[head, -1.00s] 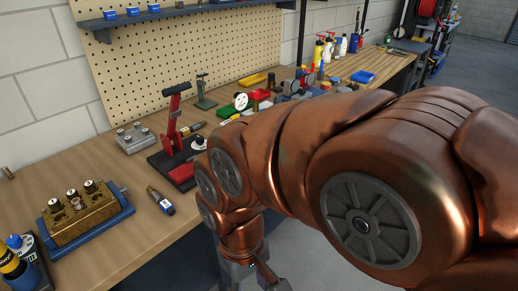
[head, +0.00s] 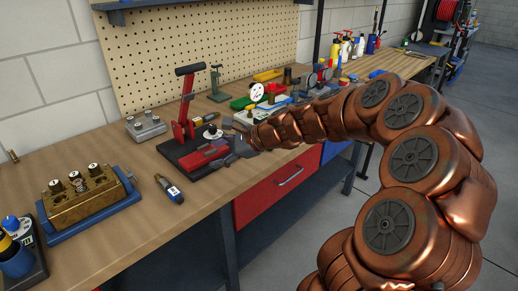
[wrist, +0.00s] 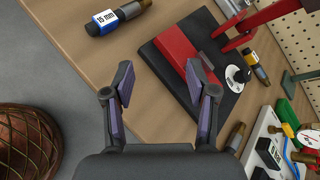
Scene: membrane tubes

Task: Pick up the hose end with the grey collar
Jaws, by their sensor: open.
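I cannot pick out a hose end with a grey collar in either view. My gripper (head: 240,143) is over the front part of the workbench, beside the red and black lever press (head: 188,150). In the wrist view my gripper (wrist: 160,73) has its two fingers spread wide with nothing between them. The fingers point toward the press's black base and red block (wrist: 190,62), and the right finger overlaps the red block in the picture. Thin coloured lines (wrist: 289,150) show at the right edge of the wrist view, too partial to identify.
A dark cylinder labelled 15 mm (wrist: 118,16) lies on the bench (head: 130,225); another with a yellow label (wrist: 258,62) lies behind the press. A brass block in a blue tray (head: 88,203) stands at left. Bottles and bins crowd the far bench. Open floor lies right.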

